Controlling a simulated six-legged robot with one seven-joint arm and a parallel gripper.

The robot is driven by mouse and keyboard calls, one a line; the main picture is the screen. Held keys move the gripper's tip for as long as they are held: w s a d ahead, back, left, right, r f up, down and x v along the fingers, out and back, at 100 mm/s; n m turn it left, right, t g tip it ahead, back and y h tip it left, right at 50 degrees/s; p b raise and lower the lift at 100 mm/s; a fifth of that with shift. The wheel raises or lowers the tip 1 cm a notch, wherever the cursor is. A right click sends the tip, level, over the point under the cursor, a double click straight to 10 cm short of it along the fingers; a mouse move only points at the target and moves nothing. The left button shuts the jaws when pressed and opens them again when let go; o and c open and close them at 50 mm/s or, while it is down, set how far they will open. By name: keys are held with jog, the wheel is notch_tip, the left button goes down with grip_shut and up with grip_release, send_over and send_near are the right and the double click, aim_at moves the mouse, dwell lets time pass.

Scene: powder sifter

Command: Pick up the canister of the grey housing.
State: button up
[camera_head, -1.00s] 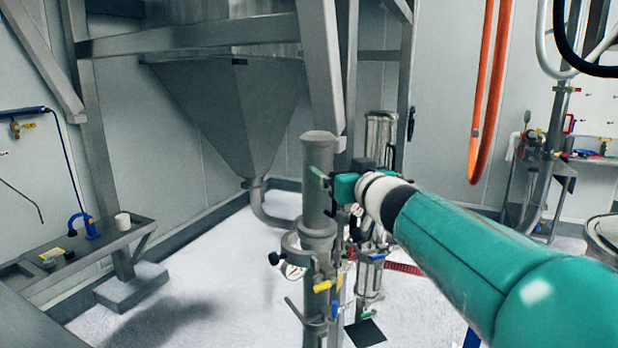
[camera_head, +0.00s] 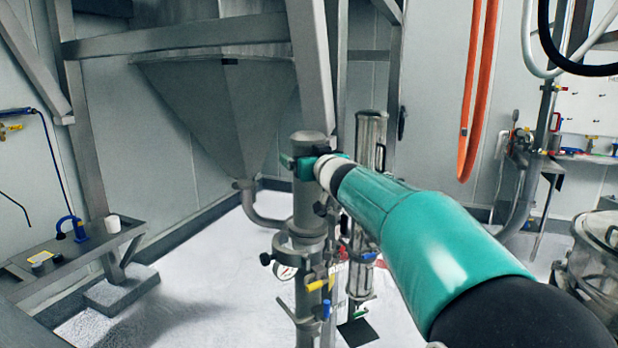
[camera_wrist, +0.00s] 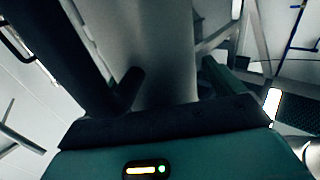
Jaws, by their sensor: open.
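The grey housing (camera_head: 308,246) is an upright column with a clamp collar, a round gauge and yellow and blue handles. Its upper part, which looks like the canister, is a plain grey cylinder (camera_head: 307,210) with a rimmed top, standing upright. My gripper (camera_head: 301,166) is at the cylinder's upper end, just below the rim, and hides part of it. In the wrist view the pale grey cylinder (camera_wrist: 160,50) stands between the two dark fingers of my open gripper (camera_wrist: 172,86). I cannot tell whether either finger touches it.
A shiny metal cylinder (camera_head: 369,150) stands close behind to the right. A slanted steel beam (camera_head: 312,60) comes down just above the canister, and a hopper (camera_head: 215,110) is behind. A side bench (camera_head: 75,255) is at left. The pale floor at left is clear.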

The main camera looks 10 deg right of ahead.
jog(key=shift+w, duration=0.25)
jog(key=c, duration=1.3)
jog(key=shift+r, duration=0.1)
jog(key=shift+c, duration=0.3)
jog(key=shift+r, duration=0.1)
